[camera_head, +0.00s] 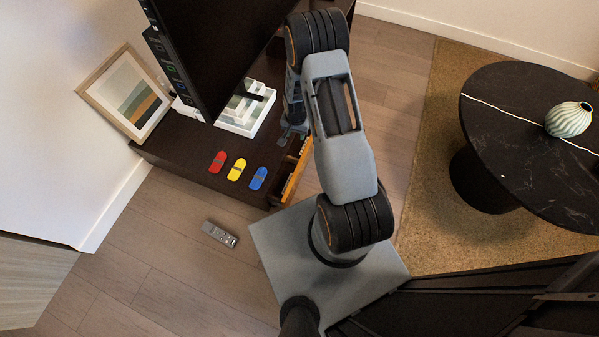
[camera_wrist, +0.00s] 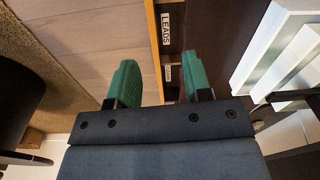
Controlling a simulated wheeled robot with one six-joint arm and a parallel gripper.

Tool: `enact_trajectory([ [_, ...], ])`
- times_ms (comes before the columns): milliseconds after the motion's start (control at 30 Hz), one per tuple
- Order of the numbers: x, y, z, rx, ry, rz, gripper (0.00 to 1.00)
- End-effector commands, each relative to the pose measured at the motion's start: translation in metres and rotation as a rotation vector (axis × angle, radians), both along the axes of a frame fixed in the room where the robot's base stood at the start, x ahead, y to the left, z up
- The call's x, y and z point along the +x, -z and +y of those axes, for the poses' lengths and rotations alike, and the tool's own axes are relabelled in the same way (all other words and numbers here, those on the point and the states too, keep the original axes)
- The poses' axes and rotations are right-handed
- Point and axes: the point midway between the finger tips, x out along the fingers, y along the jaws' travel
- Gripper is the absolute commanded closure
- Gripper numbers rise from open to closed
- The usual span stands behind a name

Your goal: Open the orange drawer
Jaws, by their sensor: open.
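The orange drawer (camera_head: 296,172) shows as a narrow orange strip along the right side of the dark low cabinet (camera_head: 190,165). A dark band lies between the strip and the cabinet top; how far the drawer stands out I cannot tell. My gripper (camera_wrist: 160,82) is open, one finger on either side of that edge, with no clear contact. In the head view my gripper (camera_head: 292,132) is at the drawer's far end, partly hidden by my arm.
On the cabinet are red (camera_head: 218,161), yellow (camera_head: 237,169) and blue (camera_head: 258,178) objects, a white tiered box (camera_head: 243,117), a framed picture (camera_head: 126,92) and a large dark screen (camera_head: 215,45). A remote (camera_head: 219,234) lies on the floor. A round black table (camera_head: 520,115) stands right.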

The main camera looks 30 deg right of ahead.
Motion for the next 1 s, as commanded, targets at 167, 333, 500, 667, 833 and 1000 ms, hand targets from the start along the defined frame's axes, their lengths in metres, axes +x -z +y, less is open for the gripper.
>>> enact_trajectory([
  [167, -0.012, 0.077, -0.006, 0.007, 0.069, 0.028, 0.55],
  [333, -0.018, 0.107, -0.007, 0.009, 0.096, 0.038, 0.55],
  [500, -0.020, 0.134, -0.007, 0.009, 0.101, 0.041, 0.55],
  [667, -0.020, 0.166, -0.007, 0.009, 0.101, 0.039, 0.55],
  [833, -0.020, 0.198, -0.007, 0.009, 0.100, 0.039, 0.55],
  [1000, -0.019, 0.222, -0.007, 0.008, 0.100, 0.039, 0.55],
])
